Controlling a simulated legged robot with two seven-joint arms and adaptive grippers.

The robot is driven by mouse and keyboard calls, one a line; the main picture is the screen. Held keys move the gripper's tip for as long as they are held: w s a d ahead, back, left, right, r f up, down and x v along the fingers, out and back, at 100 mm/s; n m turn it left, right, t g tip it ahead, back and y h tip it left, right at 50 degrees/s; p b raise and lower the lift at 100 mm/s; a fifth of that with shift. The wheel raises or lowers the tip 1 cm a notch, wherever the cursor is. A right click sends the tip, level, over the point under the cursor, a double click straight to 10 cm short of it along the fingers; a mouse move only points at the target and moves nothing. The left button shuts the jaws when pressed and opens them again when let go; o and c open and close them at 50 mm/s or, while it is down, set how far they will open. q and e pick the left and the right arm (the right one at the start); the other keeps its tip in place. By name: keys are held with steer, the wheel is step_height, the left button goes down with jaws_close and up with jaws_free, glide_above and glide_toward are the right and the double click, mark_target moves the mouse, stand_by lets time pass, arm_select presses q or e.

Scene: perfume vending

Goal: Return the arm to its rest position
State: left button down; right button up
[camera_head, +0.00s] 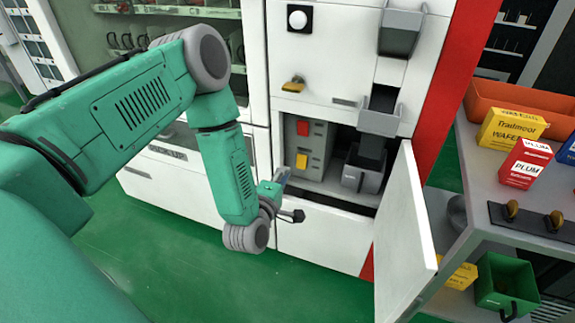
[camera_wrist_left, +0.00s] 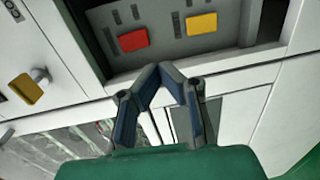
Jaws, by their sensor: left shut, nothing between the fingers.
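My left arm (camera_head: 130,105) is green with grey joints and reaches in from the left, bent down in front of the white vending machine. My left gripper (camera_head: 284,190) is at the lower edge of the machine's open compartment, left of its open door. In the left wrist view the left gripper (camera_wrist_left: 160,70) has its fingertips together with nothing between them. Just beyond the fingertips is a grey panel with a red button (camera_wrist_left: 133,40) and a yellow button (camera_wrist_left: 201,24). My right gripper is not in view.
The open white door (camera_head: 405,240) stands to the right of the compartment. A dark grey bin (camera_head: 362,178) sits inside. A grey shelf on the right holds a red PLUM box (camera_head: 525,165), a yellow box (camera_head: 510,128) and an orange tray (camera_head: 480,98). Green floor (camera_head: 190,285) is clear.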

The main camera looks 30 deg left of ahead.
arm_select(q)
steer(key=shift+s, duration=0.1)
steer(key=shift+a, duration=0.15)
steer(key=s+d+f+m+g+h, duration=0.5)
steer(key=s+d+f+m+g, duration=0.35)
steer(key=s+m, duration=0.3)
steer(key=s+a+f+m+g+y+p, duration=0.1)
steer(key=s+m+g, duration=0.6)
steer(key=s, duration=1.2)
steer(key=a+m, duration=0.1)
steer(key=m, duration=0.1)
steer(key=shift+s+a+f+m, duration=0.2)
steer(key=shift+s+f+m, duration=0.1)
steer(key=shift+m, duration=0.05)
steer(key=shift+w+g, duration=0.1)
steer(key=shift+g, duration=0.15)
